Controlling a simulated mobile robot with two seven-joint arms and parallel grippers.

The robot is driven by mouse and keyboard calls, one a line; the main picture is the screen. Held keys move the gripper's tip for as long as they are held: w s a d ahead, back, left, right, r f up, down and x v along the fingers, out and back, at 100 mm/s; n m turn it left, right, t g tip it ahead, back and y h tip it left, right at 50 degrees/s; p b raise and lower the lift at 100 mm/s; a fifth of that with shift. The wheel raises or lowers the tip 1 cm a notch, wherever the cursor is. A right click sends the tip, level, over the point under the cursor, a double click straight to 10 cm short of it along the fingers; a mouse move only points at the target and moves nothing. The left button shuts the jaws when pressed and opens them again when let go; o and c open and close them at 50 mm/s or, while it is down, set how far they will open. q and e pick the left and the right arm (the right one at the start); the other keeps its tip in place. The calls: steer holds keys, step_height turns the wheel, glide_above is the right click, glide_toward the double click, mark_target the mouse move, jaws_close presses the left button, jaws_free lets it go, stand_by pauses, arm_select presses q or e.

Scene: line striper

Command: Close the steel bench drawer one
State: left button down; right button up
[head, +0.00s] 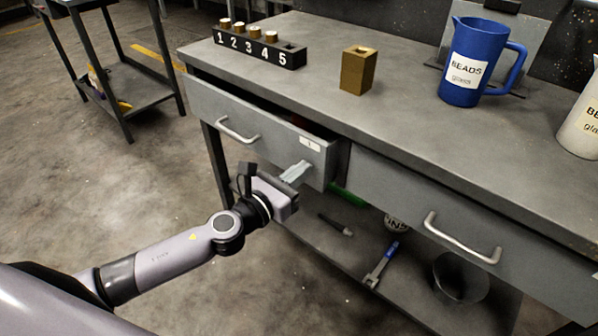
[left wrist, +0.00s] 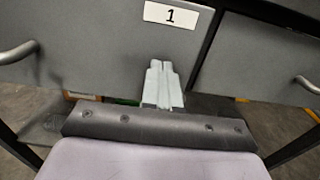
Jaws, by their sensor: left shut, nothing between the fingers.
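The steel bench drawer one (head: 262,130) is the left drawer under the bench top, with a label "1" and a bar handle (head: 238,130). It stands partly open, with a dark gap showing above its front. My left gripper (head: 303,167) is shut and empty in front of the drawer's lower right part, below the label. In the left wrist view the drawer front (left wrist: 85,45) fills the upper left, and the closed fingertips (left wrist: 161,66) are at or very near it below the label; I cannot tell whether they touch. My right gripper is not in view.
The second drawer (head: 430,200) to the right looks closed. The bench top (head: 400,120) holds a numbered block (head: 258,48), a brass block (head: 358,70) and a blue jug (head: 480,65). Tools and a bowl (head: 461,278) sit on the lower shelf. A cart (head: 120,80) stands at back left.

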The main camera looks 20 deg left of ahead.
mark_target(313, 159)
arm_select(q)
steer(key=x, duration=0.4)
steer(key=shift+w+d, duration=0.15)
steer(key=shift+w, duration=0.15)
steer(key=shift+r, duration=0.25)
steer(key=shift+w, duration=0.1)
